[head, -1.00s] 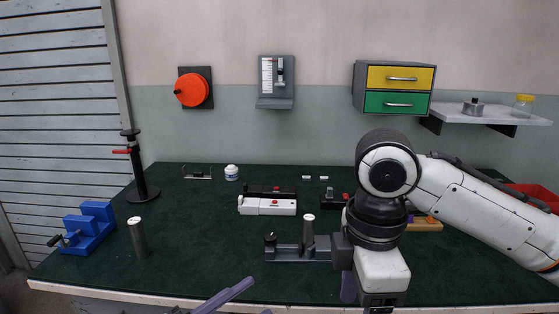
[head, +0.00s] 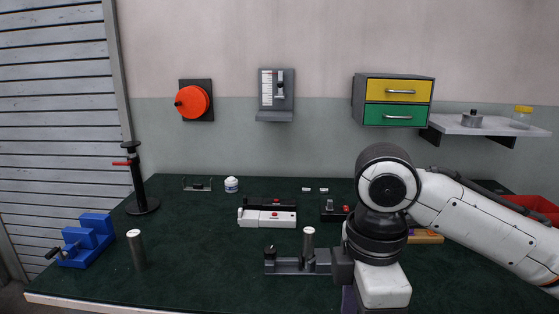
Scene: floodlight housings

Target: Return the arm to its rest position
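My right arm (head: 475,217) comes in from the right and bends down at the wrist over the front right of the green-topped bench (head: 200,255). Its hand end (head: 382,286) hangs near the bench's front edge, just right of a dark grey fixture (head: 290,266) with an upright grey cylinder (head: 308,243). The fingers of my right gripper are mostly cut off at the bottom of the head view, so their opening cannot be told. My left gripper is out of view.
White and black fixtures (head: 267,217) sit mid-bench. A red bin (head: 533,208) is at the right. The front middle is clear.

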